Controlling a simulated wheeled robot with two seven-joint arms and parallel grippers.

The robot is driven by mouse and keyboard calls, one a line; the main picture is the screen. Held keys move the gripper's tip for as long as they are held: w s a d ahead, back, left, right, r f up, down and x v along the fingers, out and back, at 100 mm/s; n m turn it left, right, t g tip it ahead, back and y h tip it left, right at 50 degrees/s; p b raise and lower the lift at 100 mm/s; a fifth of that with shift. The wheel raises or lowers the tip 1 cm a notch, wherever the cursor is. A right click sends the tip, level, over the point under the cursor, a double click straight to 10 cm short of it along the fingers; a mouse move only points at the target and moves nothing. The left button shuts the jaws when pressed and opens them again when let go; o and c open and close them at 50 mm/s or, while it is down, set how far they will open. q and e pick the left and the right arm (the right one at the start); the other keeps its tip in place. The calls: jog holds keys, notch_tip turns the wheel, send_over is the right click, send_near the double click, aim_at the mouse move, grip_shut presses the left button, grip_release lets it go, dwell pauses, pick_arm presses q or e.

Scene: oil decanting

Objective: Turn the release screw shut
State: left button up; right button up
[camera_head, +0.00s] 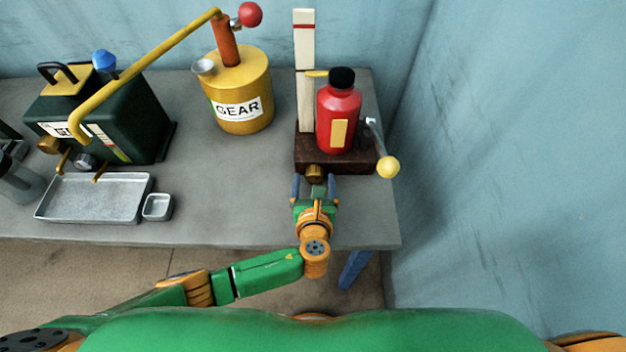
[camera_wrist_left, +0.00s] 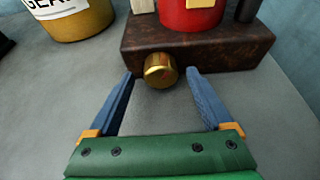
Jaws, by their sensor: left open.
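The release screw (camera_head: 315,171) is a brass knob on the front face of a dark brown base block (camera_head: 352,166). It also shows in the left wrist view (camera_wrist_left: 160,71), just beyond the fingertips and between their lines. My left gripper (camera_head: 315,181) is open, with its two blue fingers pointing at the screw, one to each side. In the left wrist view the gripper (camera_wrist_left: 160,78) holds nothing, and I see a gap between the fingers and the knob. A red bottle (camera_head: 338,115) with a black cap stands on the base. My right gripper is not in view.
A lever with a yellow ball (camera_head: 388,167) sticks out at the base's right. A yellow GEAR can (camera_head: 240,92) with a pump stands to the left. A dark green can (camera_head: 130,125), a metal tray (camera_head: 95,217) and a small dish (camera_head: 157,215) are farther left. A wall is at right.

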pick_arm(q)
jog(key=shift+w+d+f, duration=0.1)
jog(key=shift+w, duration=0.1)
grip_shut()
jog(key=shift+s, duration=0.1)
jog(key=shift+n+h, duration=0.4)
jog(key=shift+n, duration=0.5)
jog(key=shift+a+f+n+h+b, duration=0.15)
jog(key=shift+n+h+b, duration=0.25)
jog(key=shift+n+h, duration=0.5)
jog(key=shift+a+n, duration=0.1)
jog(key=shift+n, duration=0.3)
jog(key=shift+t+h+b, duration=0.3)
